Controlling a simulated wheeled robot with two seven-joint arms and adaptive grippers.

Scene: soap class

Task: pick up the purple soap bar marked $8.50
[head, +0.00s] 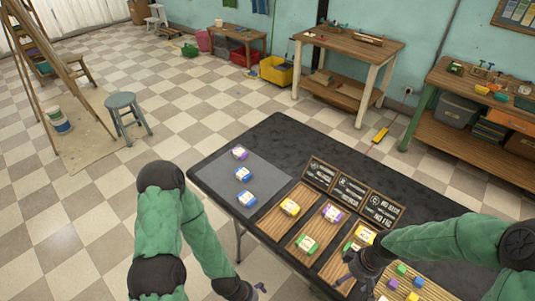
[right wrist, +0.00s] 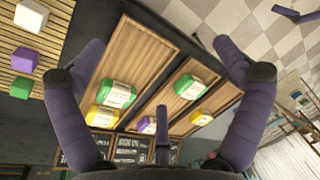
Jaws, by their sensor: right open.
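Two purple soap bars show in the head view: one (head: 240,153) at the far end of the grey mat, one (head: 332,213) in the middle wooden tray. Both have pale labels too small to read. The tray one also shows in the right wrist view (right wrist: 147,125), partly hidden by a gripper part. My right gripper (head: 345,271) is open and empty over the right-hand tray, to the right of and nearer than the purple bars; its spread fingers show in the wrist view (right wrist: 158,52). My left gripper (head: 256,289) is at the bottom edge, mostly cut off, away from the soaps.
Two blue bars (head: 245,186) lie on the grey mat (head: 273,179). Yellow (head: 290,207) and green (head: 306,244) bars lie in the trays. Three chalkboard signs (head: 352,191) stand behind the trays. Coloured cubes (head: 402,269) sit at right. The dark table's far side is clear.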

